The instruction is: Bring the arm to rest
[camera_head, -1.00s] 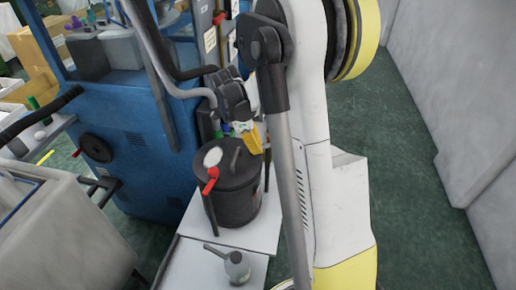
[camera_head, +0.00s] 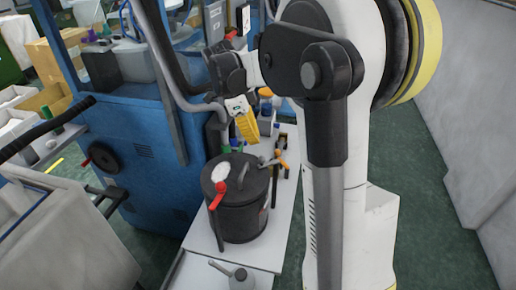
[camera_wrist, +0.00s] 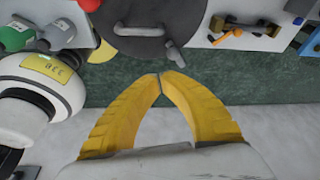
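My gripper (camera_wrist: 160,76) has two curved yellow fingers. In the wrist view their tips meet, with nothing between them. In the head view my gripper (camera_head: 247,127) hangs above and behind the black lidded pot, apart from it. My white and yellow arm fills the middle right of the head view and hides part of the bench.
A black pot (camera_head: 240,203) with a red-handled tool stands on a white bench (camera_head: 207,236). Blue machinery (camera_head: 150,160) and a grey cart (camera_head: 75,240) are at left; a grey wall (camera_head: 460,120) is at right.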

